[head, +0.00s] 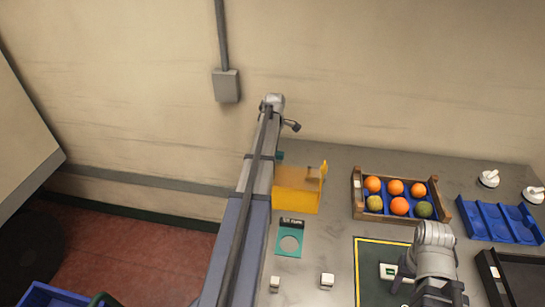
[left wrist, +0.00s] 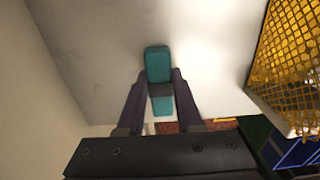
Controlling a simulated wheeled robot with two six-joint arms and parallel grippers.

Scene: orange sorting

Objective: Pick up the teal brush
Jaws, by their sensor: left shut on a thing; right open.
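The teal brush (left wrist: 158,65) is between the fingers of my left gripper (left wrist: 160,84) in the left wrist view. The gripper is shut on it, with a dark band across the brush at the fingers. The surface behind it is grey; I cannot tell whether the brush touches it. In the head view my left arm reaches to the back edge of the table and hides its gripper. A small teal patch (head: 280,156) shows beside that arm, probably the brush. My right gripper (head: 427,287) is open over the dark green mat at the lower right.
A yellow mesh bin (head: 297,198) stands right of my left arm; it also shows in the left wrist view (left wrist: 290,60). A wooden crate (head: 357,200) holds oranges and greenish fruit.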

